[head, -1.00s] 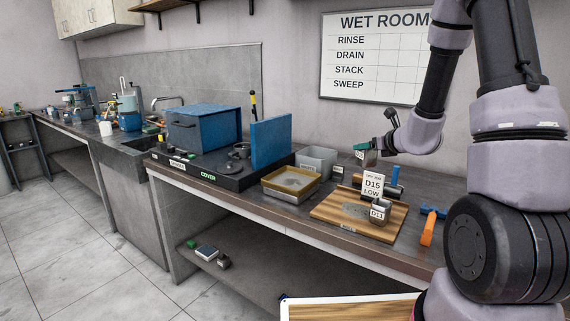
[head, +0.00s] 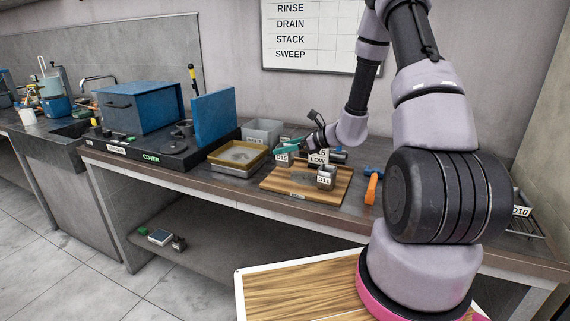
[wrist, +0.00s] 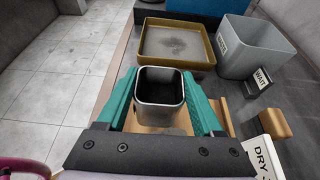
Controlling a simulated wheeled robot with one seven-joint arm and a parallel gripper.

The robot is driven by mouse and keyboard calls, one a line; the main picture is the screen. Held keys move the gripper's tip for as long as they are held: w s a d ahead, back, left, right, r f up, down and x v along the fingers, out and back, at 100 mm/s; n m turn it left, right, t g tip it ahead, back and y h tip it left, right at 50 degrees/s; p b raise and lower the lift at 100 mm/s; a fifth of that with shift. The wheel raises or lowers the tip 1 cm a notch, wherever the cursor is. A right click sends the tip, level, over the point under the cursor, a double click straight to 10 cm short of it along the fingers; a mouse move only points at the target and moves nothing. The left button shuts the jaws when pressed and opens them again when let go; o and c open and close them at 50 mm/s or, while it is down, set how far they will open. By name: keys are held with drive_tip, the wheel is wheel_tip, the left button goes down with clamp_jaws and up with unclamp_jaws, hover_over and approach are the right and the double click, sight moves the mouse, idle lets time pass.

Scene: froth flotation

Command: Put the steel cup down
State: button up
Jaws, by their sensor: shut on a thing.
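The steel cup (wrist: 160,98) is square with rounded edges and open at the top. In the wrist view it sits between the teal fingers of my gripper (wrist: 160,84), which are shut on it from both sides. In the head view the cup (head: 282,156) carries a D15 label and shows beside my gripper (head: 290,147), over the back left of the wooden board (head: 322,196). I cannot tell whether its base touches anything. A second steel cup (head: 326,181), labelled D11, stands upright on the board. A LOW card (head: 318,159) stands behind it, partly hidden.
A yellow-rimmed tray (head: 238,154) and a grey bin (head: 262,131) stand left of the board. The wrist view also shows a WAIT block (wrist: 259,85) and a DRY card (wrist: 262,153). An orange-handled tool (head: 371,189) lies right of the board.

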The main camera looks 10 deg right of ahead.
sight(293, 158)
drive_tip(key=shift+f, duration=2.4)
drive_tip(key=shift+f, duration=0.1)
drive_tip(key=o, duration=1.4)
drive_tip(key=shift+o, duration=0.2)
